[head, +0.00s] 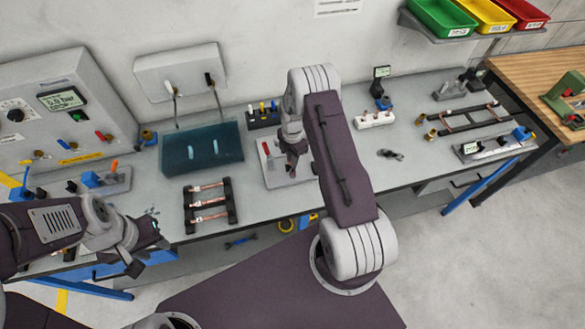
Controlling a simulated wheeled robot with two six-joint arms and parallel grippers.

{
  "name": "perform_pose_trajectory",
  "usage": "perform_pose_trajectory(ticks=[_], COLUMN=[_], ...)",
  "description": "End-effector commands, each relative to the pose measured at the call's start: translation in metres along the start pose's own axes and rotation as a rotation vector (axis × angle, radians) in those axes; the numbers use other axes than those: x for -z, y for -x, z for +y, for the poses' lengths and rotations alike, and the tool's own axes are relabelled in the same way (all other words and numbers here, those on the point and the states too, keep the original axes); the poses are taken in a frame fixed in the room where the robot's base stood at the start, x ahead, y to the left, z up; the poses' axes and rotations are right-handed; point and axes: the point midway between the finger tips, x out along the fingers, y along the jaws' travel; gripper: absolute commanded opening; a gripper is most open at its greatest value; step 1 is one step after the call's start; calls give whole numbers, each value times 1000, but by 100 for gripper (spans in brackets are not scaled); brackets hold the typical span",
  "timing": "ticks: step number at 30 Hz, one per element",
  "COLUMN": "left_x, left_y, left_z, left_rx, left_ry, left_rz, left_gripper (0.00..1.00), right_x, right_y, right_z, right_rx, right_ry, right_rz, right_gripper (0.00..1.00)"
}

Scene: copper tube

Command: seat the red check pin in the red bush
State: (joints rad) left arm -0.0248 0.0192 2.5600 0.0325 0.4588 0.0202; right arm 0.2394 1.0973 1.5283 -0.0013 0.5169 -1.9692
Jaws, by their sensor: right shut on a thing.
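My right gripper (292,168) points down over a pale plate (275,179) in the middle of the bench. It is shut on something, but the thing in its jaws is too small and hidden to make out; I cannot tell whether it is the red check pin. A small red spot (266,148) shows on the plate just left of the gripper; I cannot tell whether it is the red bush. A dark block (264,120) with several coloured pins stands behind the plate. My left gripper (146,255) hangs in front of the bench at lower left; its jaw opening is unclear.
A dark teal tank (180,152) stands left of the plate. A black rack (188,219) with copper tubes lies in front of it. A white block (375,121) and a small dark part (390,154) lie to the right. Bare bench surrounds the small part.

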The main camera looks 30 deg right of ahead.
Motion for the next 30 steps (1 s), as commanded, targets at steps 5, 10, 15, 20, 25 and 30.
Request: perform_pose_trajectory(ticks=[5,10,15,20,25,30], left_x=[-1,-3,-2,-2,-2,-3], left_y=[-7,-28,-24,-24,-24,-28], left_z=[0,0,0,0,0,0], left_rx=[0,0,0,0,0,0], left_ry=[0,0,0,0,0,0], left_rz=[0,0,0,0,0,0], left_gripper=[36,36,36,36,36,36], right_x=[0,0,0,0,0,-1], right_y=[-10,-42,-39,-39,-39,-34], right_z=[0,0,1,0,0,1], right_rx=[0,-1,-2,-2,-2,-3], right_ry=[0,0,0,0,0,0], right_rz=[0,0,-1,-1,-1,-1], right_gripper=[0,0,0,35,35,35])
